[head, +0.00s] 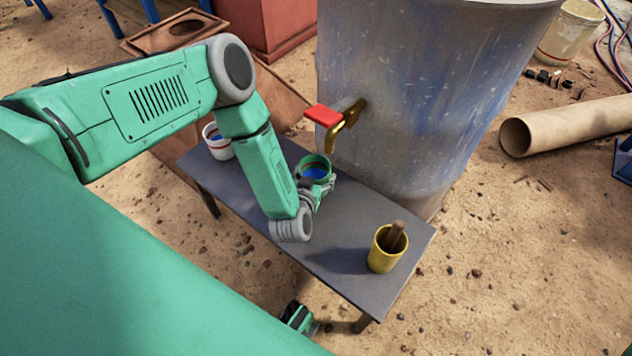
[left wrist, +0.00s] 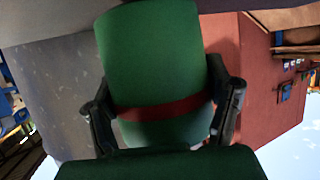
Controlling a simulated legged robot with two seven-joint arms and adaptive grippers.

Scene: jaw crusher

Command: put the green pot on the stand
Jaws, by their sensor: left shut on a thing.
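The green pot (head: 314,161) has blue inside and is held roughly upright by my left gripper (head: 320,187), near the brass tap. In the left wrist view the pot (left wrist: 152,55) fills the middle, with a dark red band around it. The fingers of my left gripper (left wrist: 163,108) press on both its sides. The stand (head: 345,240) is a low grey table beside the large barrel. The pot shows over the stand's middle; I cannot tell whether its base touches the top.
A yellow cup (head: 383,257) with a wooden stick stands at the stand's near right end. A white pot (head: 218,147) is at its far left end. The barrel (head: 405,90) carries a tap with a red handle (head: 322,116). A cardboard tube (head: 570,123) lies right.

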